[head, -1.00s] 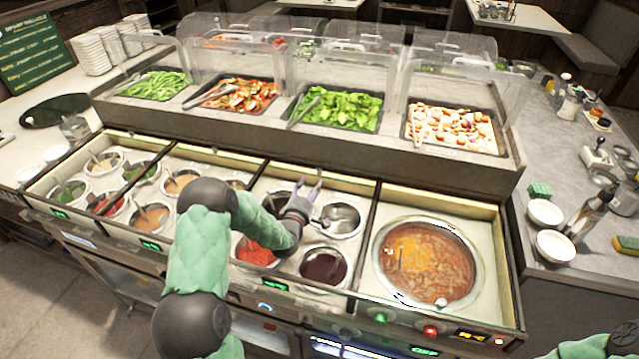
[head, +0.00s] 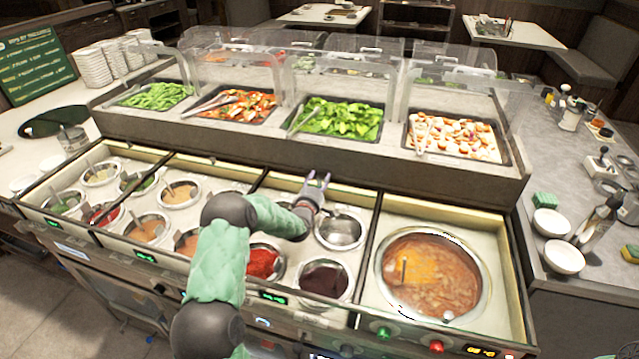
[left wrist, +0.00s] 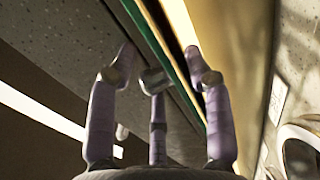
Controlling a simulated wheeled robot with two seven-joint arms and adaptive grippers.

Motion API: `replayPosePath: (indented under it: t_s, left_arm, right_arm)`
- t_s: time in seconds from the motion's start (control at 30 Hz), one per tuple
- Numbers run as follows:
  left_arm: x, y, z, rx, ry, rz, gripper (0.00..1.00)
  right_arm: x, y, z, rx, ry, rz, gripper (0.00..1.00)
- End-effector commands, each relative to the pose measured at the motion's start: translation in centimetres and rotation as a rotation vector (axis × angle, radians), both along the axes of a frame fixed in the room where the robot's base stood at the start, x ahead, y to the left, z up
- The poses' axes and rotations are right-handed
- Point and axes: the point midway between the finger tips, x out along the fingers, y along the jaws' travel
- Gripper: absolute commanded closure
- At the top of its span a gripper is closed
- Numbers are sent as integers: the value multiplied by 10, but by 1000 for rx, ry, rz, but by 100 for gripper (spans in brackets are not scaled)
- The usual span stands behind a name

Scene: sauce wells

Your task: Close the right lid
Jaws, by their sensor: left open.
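No part is clearly recognisable as the right lid; clear curved covers (head: 455,97) stand open-fronted over the food trays. My left gripper (head: 316,180) is open and empty, above the back edge of the third sauce section, behind a silver empty-looking pot (head: 340,231). In the left wrist view its spread fingers (left wrist: 160,65) face a long edge with a thin green line and a pale yellow panel (left wrist: 190,30). Whether they touch it I cannot tell. The rightmost section holds a large soup pot (head: 432,275), uncovered. My right gripper is out of view.
Sauce pots fill the left sections, with red sauce (head: 262,264) and dark sauce (head: 324,281) in front of my left gripper. Trays of salad (head: 340,119) and mushroom pieces (head: 455,137) stand behind. White bowls (head: 564,256) sit on the right counter.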

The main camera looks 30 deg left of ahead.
Motion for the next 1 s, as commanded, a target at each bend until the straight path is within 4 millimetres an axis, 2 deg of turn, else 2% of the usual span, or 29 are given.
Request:
replayPosePath:
  t_s: [0.33, 0.5, 0.53, 0.77, 0.87, 1.0]
  left_arm:
    - [4, 1, 0, 0, 0, 0, 49]
    - [4, 1, 1, 0, -1, 0, 97]
    - [4, 1, 1, 0, -1, 0, 100]
    - [0, 0, 4, 2, -6, 0, 100]
    - [-12, -2, 5, 3, -7, 0, 100]
    - [-39, -8, 6, 3, -9, 0, 100]
  right_arm:
    - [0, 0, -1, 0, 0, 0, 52]
    - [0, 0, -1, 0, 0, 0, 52]
    - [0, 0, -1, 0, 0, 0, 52]
    - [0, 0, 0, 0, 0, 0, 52]
    - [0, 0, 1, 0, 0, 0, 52]
    - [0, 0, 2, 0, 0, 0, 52]
